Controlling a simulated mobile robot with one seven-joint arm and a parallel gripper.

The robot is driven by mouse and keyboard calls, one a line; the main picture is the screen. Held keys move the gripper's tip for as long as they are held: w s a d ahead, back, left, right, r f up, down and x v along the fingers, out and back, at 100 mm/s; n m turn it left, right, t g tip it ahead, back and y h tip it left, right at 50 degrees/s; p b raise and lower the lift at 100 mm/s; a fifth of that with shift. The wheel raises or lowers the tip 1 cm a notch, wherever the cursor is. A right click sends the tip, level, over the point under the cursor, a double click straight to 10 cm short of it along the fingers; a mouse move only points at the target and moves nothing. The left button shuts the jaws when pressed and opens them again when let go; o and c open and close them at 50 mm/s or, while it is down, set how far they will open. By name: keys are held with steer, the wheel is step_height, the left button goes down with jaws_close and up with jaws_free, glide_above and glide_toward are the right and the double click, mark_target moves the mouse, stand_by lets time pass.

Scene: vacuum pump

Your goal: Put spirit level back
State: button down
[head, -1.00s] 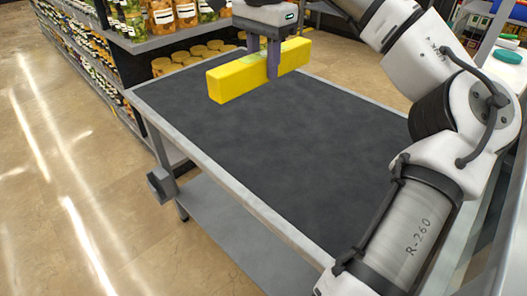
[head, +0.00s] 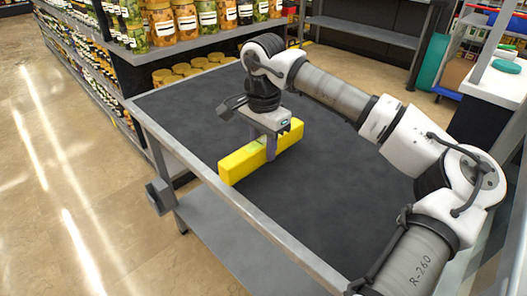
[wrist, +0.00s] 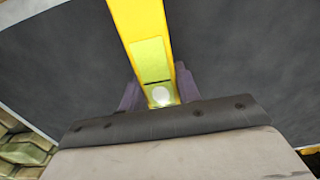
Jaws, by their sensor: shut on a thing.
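The spirit level is a long yellow bar (head: 240,161) in the head view, held level over the dark top of the cart (head: 330,200). My gripper (head: 271,150) is shut on it across its middle, with purple-grey fingers on both sides.
The cart top is otherwise bare, with a raised light metal rim (head: 215,180) at the near left. Shelves with jars (head: 170,25) stand behind the cart. A white counter (head: 497,80) stands at the right. Open floor (head: 70,200) lies at the left.

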mark_target(264, 141)
steer(key=shift+f, duration=0.95)
steer(key=shift+f, duration=0.1)
steer(key=c, duration=1)
jaws_free()
step_height(264, 141, up, 12)
steer(key=shift+r+p, duration=0.1)
steer(key=shift+p, duration=0.2)
